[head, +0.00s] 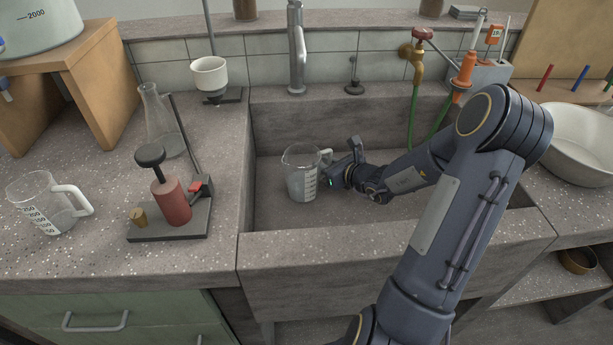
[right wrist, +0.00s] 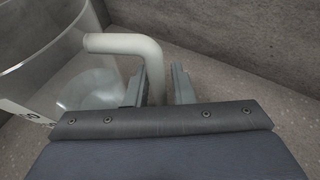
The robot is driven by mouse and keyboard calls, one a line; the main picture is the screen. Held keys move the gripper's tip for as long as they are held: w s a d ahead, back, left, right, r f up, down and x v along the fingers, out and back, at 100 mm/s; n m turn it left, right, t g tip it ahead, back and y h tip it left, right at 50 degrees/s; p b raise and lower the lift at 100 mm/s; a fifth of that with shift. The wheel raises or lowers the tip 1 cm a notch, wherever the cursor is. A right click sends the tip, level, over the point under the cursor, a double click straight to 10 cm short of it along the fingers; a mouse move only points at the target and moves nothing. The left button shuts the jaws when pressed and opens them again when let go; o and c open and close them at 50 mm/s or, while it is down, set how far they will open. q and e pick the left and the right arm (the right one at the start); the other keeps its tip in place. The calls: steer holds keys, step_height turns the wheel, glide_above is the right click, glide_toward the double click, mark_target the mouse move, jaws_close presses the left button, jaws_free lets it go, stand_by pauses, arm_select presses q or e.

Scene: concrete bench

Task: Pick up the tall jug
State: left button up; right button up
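A clear measuring jug (head: 301,178) with white scale markings and a pale handle stands upright in the sink. In the right wrist view, its clear body fills the upper left and its handle (right wrist: 126,44) bends down towards my fingers. My right gripper (head: 333,172) is at the jug's handle side. Its two fingers (right wrist: 160,88) are apart, with the lower part of the handle between them and a gap before the right finger. A second clear jug (head: 45,208) with a handle stands on the left bench. My left gripper is not in view.
The stone sink (head: 395,246) has walls around the jug. A tap (head: 297,50) rises behind it, and a green hose (head: 413,115) hangs at the right. A burner stand (head: 170,215) and a conical flask (head: 160,120) are on the left bench. A white basin (head: 578,150) is at right.

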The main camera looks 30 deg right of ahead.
steer(key=shift+c, duration=0.3)
jaws_close()
steer(key=shift+r, duration=0.1)
